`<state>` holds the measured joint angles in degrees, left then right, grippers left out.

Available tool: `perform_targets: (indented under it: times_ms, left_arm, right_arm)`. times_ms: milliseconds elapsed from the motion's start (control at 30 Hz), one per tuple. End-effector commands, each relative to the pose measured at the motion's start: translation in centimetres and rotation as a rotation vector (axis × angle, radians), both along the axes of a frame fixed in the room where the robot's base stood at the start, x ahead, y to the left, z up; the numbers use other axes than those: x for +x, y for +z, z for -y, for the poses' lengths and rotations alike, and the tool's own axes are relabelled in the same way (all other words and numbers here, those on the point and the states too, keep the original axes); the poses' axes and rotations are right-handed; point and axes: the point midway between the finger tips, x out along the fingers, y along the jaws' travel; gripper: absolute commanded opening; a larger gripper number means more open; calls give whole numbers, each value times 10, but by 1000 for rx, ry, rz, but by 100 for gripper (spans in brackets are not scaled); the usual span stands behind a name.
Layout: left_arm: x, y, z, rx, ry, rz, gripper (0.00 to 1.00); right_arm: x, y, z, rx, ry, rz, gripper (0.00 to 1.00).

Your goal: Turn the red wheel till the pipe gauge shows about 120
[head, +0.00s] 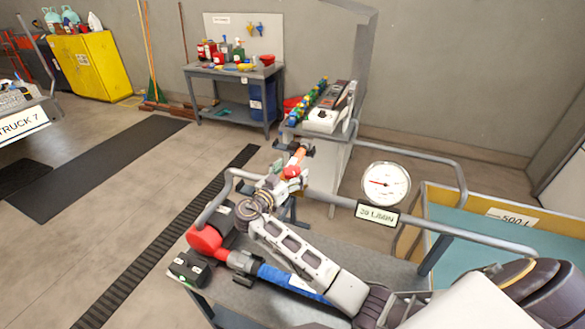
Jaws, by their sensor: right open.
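A round white pipe gauge (386,184) stands right of centre, its needle pointing left; its numbers are too small to read. A sign (377,214) below it ends in L/MIN. A small red part (292,172), perhaps the red wheel, shows at the end of an orange pipe (298,156), partly hidden by my gripper. My right arm reaches in from the lower right. My right gripper (279,178) is open, close beside the red part; I cannot tell whether it touches. My left gripper is out of view.
Grey rails (490,240) run along the right, before a yellow-edged tank marked 500 L (512,217). A workbench (232,75) and yellow cabinet (85,65) stand behind.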

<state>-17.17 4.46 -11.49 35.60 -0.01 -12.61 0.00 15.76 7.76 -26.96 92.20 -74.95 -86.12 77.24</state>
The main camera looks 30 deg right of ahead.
Motion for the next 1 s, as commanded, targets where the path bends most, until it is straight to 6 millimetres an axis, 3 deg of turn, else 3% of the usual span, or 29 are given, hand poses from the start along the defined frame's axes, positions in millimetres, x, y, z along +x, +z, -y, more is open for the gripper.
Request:
perform_targets:
  times_ms: [467, 833, 1000]
  left_arm:
    - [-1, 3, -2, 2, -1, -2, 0]
    - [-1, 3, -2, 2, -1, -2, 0]
    - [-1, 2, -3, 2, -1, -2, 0]
  right_arm:
    - [5, 0, 9, 1, 0, 1, 78]
    - [5, 0, 9, 1, 0, 1, 33]
    - [5, 0, 9, 1, 3, 1, 32]
